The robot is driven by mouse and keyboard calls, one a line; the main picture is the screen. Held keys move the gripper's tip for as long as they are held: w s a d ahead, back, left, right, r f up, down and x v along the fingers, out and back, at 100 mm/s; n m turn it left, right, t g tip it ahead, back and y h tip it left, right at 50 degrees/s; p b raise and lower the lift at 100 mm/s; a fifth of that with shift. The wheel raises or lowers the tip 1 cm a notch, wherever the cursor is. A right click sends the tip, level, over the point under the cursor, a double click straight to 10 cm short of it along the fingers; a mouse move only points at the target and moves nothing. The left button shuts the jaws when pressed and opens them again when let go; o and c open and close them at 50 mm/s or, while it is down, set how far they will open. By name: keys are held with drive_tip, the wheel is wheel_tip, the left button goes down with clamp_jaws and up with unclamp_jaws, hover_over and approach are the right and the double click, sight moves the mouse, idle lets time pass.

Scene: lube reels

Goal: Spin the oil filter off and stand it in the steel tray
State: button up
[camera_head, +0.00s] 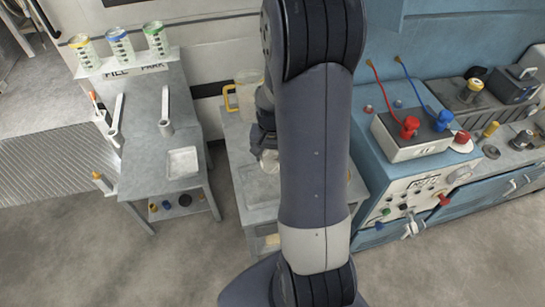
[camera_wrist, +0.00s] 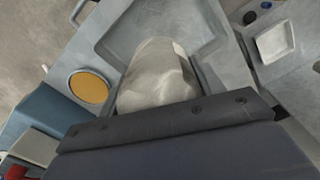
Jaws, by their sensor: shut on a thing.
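My gripper (camera_head: 265,138) is over the middle bench, partly hidden behind my arm. It is shut on a pale grey, rounded oil filter (camera_head: 268,161). The filter (camera_wrist: 158,78) fills the middle of the wrist view, just beyond the dark edge of my gripper (camera_wrist: 165,118). A shallow grey steel tray (camera_wrist: 112,38) lies under and behind the filter. The tray's rim also shows on the middle bench in the head view (camera_head: 243,188). I cannot tell whether the filter's base touches the tray floor.
A yellow-orange disc (camera_wrist: 89,88) lies beside the tray. A jug with a yellow handle (camera_head: 232,98) stands at the back of the middle bench. The left bench holds a small pale tray (camera_head: 182,163) and wrenches (camera_head: 166,112). A blue cabinet (camera_head: 375,175) stands to the right.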

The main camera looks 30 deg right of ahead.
drive_tip(key=shift+f+b, duration=3.8)
drive_tip(key=shift+f, duration=1.05)
drive_tip(key=shift+f+b, duration=0.5)
drive_tip(key=shift+f, duration=0.05)
drive_tip(key=o, duration=1.3)
drive_tip(key=shift+s, duration=0.1)
wheel_tip(320, 180, up, 11)
drive_tip(key=shift+f, duration=0.1)
